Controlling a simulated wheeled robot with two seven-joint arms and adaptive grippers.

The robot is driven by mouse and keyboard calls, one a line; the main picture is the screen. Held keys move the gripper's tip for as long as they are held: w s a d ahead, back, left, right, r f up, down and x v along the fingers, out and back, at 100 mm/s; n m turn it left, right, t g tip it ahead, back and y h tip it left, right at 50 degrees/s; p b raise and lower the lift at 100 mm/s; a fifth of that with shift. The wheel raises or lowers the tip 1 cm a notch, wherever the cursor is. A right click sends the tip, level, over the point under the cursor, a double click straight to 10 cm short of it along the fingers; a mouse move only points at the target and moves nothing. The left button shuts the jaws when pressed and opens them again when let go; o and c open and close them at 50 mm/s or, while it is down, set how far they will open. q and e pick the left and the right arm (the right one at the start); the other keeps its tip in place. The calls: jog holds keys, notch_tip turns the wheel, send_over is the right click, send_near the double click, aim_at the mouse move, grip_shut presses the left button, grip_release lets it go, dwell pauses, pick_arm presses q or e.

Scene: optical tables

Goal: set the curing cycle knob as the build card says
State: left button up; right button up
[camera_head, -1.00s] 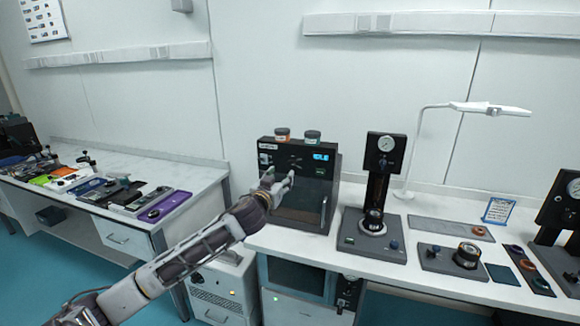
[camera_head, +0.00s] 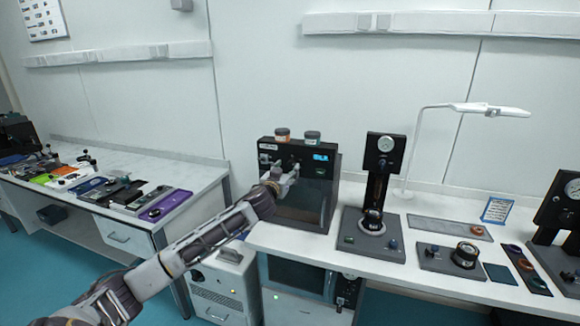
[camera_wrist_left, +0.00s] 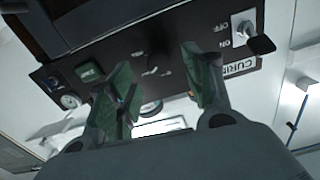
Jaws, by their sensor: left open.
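The black curing unit (camera_head: 300,207) stands on the right-hand bench, with a blue lit display (camera_head: 320,157) at its upper right. In the wrist view its panel is upside down, with a partly hidden "CURIN" label (camera_wrist_left: 238,67), an ON/OFF switch (camera_wrist_left: 243,28) and a green button (camera_wrist_left: 90,70). The dark curing cycle knob (camera_wrist_left: 157,63) appears between my fingers, with small white marks around it; its setting is unclear. My left gripper (camera_head: 287,170) is open in front of the panel; contact cannot be told. The blue-edged card (camera_head: 498,210) stands at the back right, unreadable. My right gripper is out of view.
Two small jars (camera_head: 312,136) sit on top of the unit. Another bench (camera_head: 130,160) with coloured trays lies at left, across a gap.

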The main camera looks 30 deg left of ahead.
aim_at(291, 165)
pick_arm(q)
jog(key=shift+p+x, duration=0.35)
jog(key=shift+x, duration=1.7)
jog(key=c, duration=1)
